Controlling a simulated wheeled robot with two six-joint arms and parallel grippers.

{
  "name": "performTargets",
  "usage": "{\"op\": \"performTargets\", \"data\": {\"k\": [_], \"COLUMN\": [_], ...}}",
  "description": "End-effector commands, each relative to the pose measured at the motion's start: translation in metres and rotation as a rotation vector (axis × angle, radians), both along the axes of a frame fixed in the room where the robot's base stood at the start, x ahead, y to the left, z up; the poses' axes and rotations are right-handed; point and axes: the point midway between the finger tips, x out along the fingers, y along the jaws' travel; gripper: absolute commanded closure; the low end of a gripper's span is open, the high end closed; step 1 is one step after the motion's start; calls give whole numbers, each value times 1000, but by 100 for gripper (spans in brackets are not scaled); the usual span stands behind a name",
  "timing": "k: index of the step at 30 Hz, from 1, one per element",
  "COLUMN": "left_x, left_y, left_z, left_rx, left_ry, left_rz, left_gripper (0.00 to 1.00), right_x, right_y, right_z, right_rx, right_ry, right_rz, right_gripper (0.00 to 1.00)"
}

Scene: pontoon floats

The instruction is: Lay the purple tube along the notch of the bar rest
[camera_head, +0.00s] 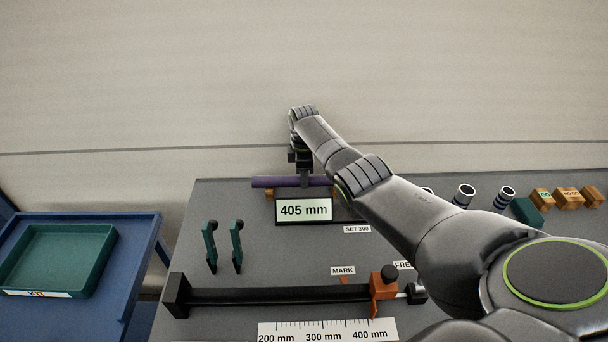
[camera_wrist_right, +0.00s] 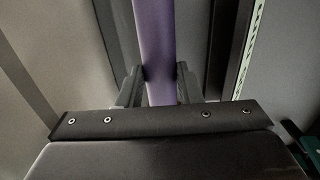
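The purple tube (camera_head: 275,182) lies crosswise at the back of the grey bench, behind the 405 mm display. Small wooden supports (camera_head: 269,194) show just under it; I cannot tell whether it touches them. My right gripper (camera_head: 304,182) reaches down onto the tube, and its arm hides the tube's right part. In the right wrist view the tube (camera_wrist_right: 155,45) runs between the two fingers (camera_wrist_right: 160,88), which lie close against both its sides. Two green uprights (camera_head: 209,243) stand at the left of the bench; I cannot tell which piece is the bar rest. My left gripper is out of view.
The 405 mm display (camera_head: 304,222) stands right in front of the tube. A black rail (camera_head: 260,297) with an orange slider (camera_head: 383,284) lies at the front. A green tray (camera_head: 58,257) is on a blue stand at left. Black-and-white rings and wooden blocks (camera_head: 567,198) sit at right.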

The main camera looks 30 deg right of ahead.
Motion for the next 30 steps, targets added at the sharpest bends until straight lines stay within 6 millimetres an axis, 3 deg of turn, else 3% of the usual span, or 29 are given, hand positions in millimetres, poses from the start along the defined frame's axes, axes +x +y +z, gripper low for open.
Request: {"op": "performTargets", "data": {"k": [1, 6, 17, 23, 30], "left_x": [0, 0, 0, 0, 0], "left_y": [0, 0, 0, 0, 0], "left_z": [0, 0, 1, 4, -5], "left_rx": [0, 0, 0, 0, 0], "left_ry": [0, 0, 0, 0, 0], "left_rz": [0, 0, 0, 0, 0], "left_gripper": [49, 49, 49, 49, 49], "right_x": [1, 0, 0, 1, 2], "right_y": [0, 0, 0, -1, -1], "right_z": [1, 1, 5, 29, 82], "right_rx": [0, 0, 0, -1, -2], "right_ry": [-2, -1, -2, -4, -7], "right_rz": [0, 0, 0, -1, 0], "right_gripper": [63, 43, 43, 43, 43]}}
